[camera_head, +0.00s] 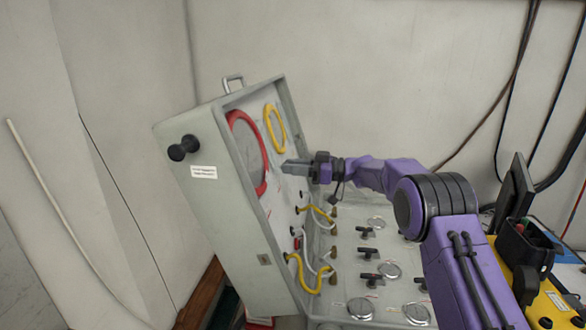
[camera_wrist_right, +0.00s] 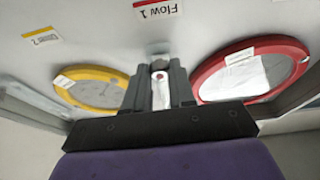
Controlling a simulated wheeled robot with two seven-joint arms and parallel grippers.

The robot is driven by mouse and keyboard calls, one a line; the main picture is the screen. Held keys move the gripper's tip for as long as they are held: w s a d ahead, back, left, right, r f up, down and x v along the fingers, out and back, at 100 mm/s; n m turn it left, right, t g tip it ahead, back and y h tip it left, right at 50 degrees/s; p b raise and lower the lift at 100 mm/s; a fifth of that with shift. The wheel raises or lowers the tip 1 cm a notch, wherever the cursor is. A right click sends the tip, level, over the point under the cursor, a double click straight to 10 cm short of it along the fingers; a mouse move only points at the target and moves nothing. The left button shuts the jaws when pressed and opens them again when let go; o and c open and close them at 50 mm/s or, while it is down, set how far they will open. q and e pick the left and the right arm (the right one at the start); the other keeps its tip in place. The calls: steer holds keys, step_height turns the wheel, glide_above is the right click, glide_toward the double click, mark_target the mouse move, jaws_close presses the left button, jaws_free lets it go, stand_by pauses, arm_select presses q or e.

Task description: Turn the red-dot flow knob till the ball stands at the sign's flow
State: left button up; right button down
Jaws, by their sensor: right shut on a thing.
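My right gripper (camera_head: 290,166) reaches from the right to the inner face of the upright panel case (camera_head: 238,200). In the right wrist view, my right gripper (camera_wrist_right: 160,88) is shut on the pale flow knob (camera_wrist_right: 159,76), whose red dot faces the camera between the fingers. A red-edged sign (camera_wrist_right: 158,9) reading "Flow 1" shows upside down above the fingers. The knob is hidden behind the gripper in the head view. I cannot make out a ball or its tube in either view. My left gripper is not in view.
A red ring (camera_wrist_right: 290,46) and a yellow ring (camera_wrist_right: 122,77) flank the fingers closely. Yellow hoses (camera_head: 293,272), dark valve handles (camera_head: 367,253) and round gauges (camera_head: 361,308) fill the case below my arm. A yellow box (camera_head: 550,300) stands at the right.

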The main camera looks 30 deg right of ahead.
steer(key=shift+w+d+n+g+y, duration=0.2)
steer(key=shift+n+g, duration=0.5)
steer(key=shift+n, duration=1.25)
steer(key=shift+s+a+n+g+y, duration=0.1)
steer(key=shift+n+g+y, duration=0.45)
steer(key=shift+n, duration=1.35)
steer(key=shift+w+d+n+g+y, duration=0.1)
steer(key=shift+n+g, duration=0.75)
steer(key=shift+n, duration=1.1)
steer(key=c, duration=1)
jaws_free()
steer(key=shift+o, duration=0.2)
